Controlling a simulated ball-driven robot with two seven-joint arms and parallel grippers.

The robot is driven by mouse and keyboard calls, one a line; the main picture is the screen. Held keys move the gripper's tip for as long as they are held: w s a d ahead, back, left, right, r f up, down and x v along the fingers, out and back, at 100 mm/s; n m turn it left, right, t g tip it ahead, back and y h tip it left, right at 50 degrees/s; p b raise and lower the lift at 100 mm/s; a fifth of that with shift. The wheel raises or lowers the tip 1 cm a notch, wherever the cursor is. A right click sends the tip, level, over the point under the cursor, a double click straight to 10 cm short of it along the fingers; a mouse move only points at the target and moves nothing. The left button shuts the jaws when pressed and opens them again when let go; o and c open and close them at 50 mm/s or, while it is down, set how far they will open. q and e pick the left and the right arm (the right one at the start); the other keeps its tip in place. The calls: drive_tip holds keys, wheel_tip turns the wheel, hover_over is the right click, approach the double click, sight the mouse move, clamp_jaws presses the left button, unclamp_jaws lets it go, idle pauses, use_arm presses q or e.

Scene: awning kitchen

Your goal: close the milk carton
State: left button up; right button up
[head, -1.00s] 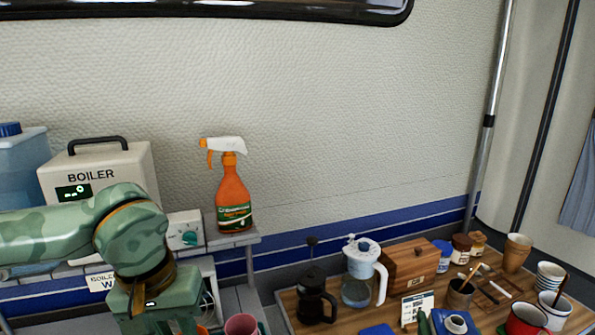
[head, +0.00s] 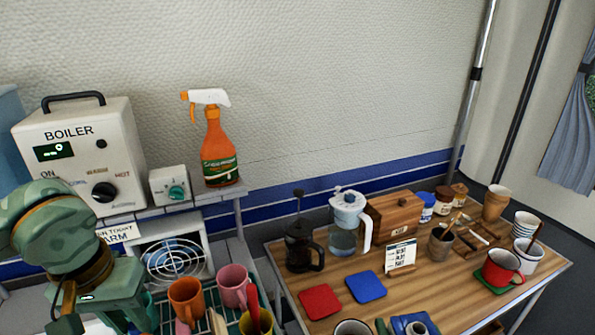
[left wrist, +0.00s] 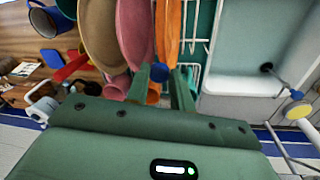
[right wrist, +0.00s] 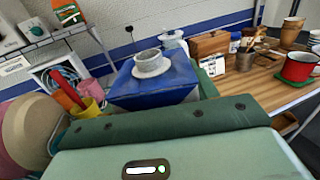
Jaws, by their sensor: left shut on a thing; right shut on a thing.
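The blue milk carton (right wrist: 150,92) fills the middle of the right wrist view, with a round, pale open spout (right wrist: 150,63) on its top and no cap on it. It also shows at the bottom edge of the head view (head: 408,322), cut off below. My right gripper (right wrist: 158,98) is shut on the carton, with green fingers at its sides. My left gripper (left wrist: 161,76) is shut on a small round blue cap (left wrist: 159,72), held between its fingertips. In the head view the left gripper is at the lower left, well apart from the carton; its fingertips are cut off there.
A rack with pink (head: 233,286) and orange (head: 186,298) mugs lies between my left gripper and the carton. The wooden table (head: 440,293) holds red (head: 320,301) and blue (head: 366,287) coasters, a French press (head: 300,248) and a red mug (head: 503,268). Its middle is clear.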

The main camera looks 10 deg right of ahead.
drive_tip(key=w+a+n+g+y, duration=0.2)
drive_tip(key=a+n+y, duration=0.2)
drive_tip(key=a, duration=0.3)
drive_tip(key=w+a+n+g+y, duration=0.2)
drive_tip(key=w+a+n+y, duration=0.1)
drive_tip(key=a+y, duration=0.4)
drive_tip(key=shift+w+a+r+n+y, duration=0.35)
drive_tip(key=shift+a+r+n, duration=0.15)
drive_tip(key=shift+a, duration=0.1)
use_arm(q)
drive_tip(key=shift+r, duration=0.1)
drive_tip(key=shift+w+d+r, duration=0.1)
drive_tip(key=shift+d+r, duration=0.05)
drive_tip(key=shift+d, duration=0.15)
drive_tip(key=d+r+n+y, duration=0.1)
drive_tip(key=d+r, duration=0.4)
drive_tip(key=d, duration=0.8)
drive_tip(key=d+r+n, duration=0.2)
drive_tip(key=d+r, duration=0.2)
drive_tip(key=d, duration=0.9)
drive_tip(key=shift+d+r+t+y, duration=0.3)
drive_tip(key=shift+r+t+y, duration=0.05)
drive_tip(key=shift+t+y, duration=0.05)
